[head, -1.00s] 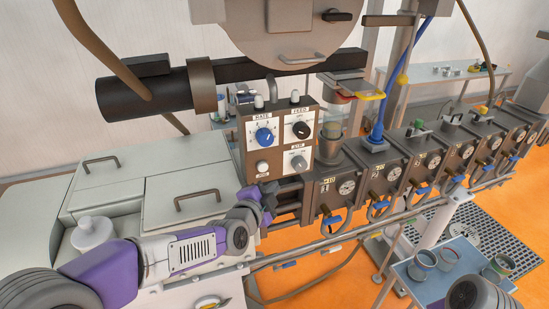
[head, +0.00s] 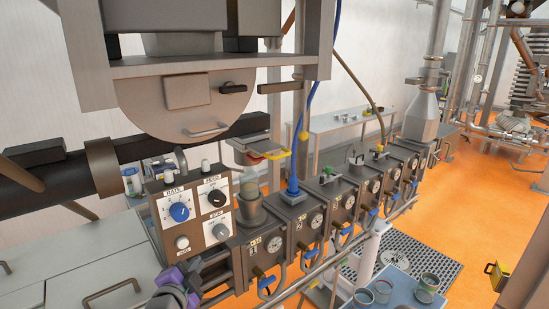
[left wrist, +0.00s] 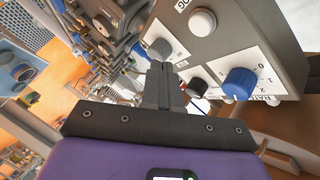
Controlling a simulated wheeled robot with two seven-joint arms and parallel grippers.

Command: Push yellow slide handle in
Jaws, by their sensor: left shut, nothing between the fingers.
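The yellow slide handle (head: 280,153) is a small loop sticking out to the right of a flat slide under the hopper, above a glass tube (head: 249,186). A red piece (head: 253,156) sits beside it. My left gripper (head: 193,279) is low at the front left, below the control box and well apart from the handle. In the left wrist view its two grey fingers (left wrist: 161,77) are shut together with nothing between them, in front of the control box. I cannot make out the yellow handle in that view. My right gripper is not in view.
The control box (head: 190,213) with blue and black knobs stands left of the tube. A row of dark barrel blocks (head: 312,222) with gauges runs right. A blue hose (head: 297,140) rises just right of the handle.

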